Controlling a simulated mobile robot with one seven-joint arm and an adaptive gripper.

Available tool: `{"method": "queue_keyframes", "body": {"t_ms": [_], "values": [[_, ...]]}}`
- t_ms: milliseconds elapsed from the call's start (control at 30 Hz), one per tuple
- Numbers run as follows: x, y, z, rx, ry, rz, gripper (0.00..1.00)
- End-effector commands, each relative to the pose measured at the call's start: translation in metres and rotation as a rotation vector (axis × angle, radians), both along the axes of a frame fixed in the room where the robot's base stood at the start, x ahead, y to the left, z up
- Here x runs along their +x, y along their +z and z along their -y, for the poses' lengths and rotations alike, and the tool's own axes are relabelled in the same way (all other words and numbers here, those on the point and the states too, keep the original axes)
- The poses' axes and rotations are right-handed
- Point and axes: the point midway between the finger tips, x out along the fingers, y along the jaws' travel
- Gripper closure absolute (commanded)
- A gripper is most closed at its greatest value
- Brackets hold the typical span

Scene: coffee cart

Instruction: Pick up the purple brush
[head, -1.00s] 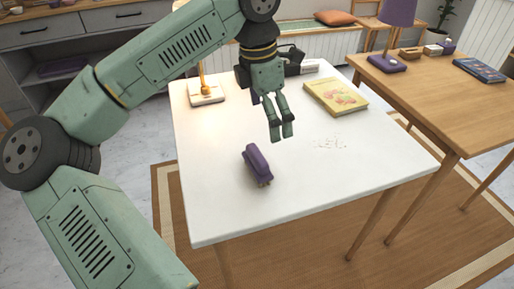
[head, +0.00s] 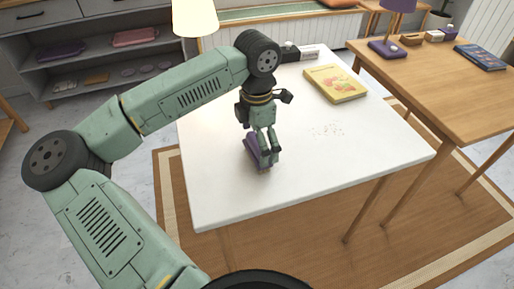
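The purple brush (head: 251,147) lies on the white table (head: 225,205), left of its middle. My gripper (head: 270,160) points down right at the brush and covers part of it in the head view. Its fingers overlap the brush's right side and near end. The fingers are small here, and I cannot tell whether they touch the brush or how far apart they are. The brush still appears to rest on the tabletop.
A yellow book (head: 336,84) lies at the back right of the table, with small dark specks (head: 327,130) in front of it. A lamp (head: 195,17) stands at the back left. A wooden table (head: 430,95) adjoins on the right. The front tabletop is clear.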

Motion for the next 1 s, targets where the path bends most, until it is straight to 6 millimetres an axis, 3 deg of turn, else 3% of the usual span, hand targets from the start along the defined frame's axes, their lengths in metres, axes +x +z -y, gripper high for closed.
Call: {"method": "queue_keyframes", "body": {"t_ms": [200, 1000], "values": [[0.0, -0.0011, -0.0001, 0.0, 0.0, 0.001, 0.0], [0.0, -0.0007, -0.0001, 0.0, 0.0, 0.001, 0.52]]}}
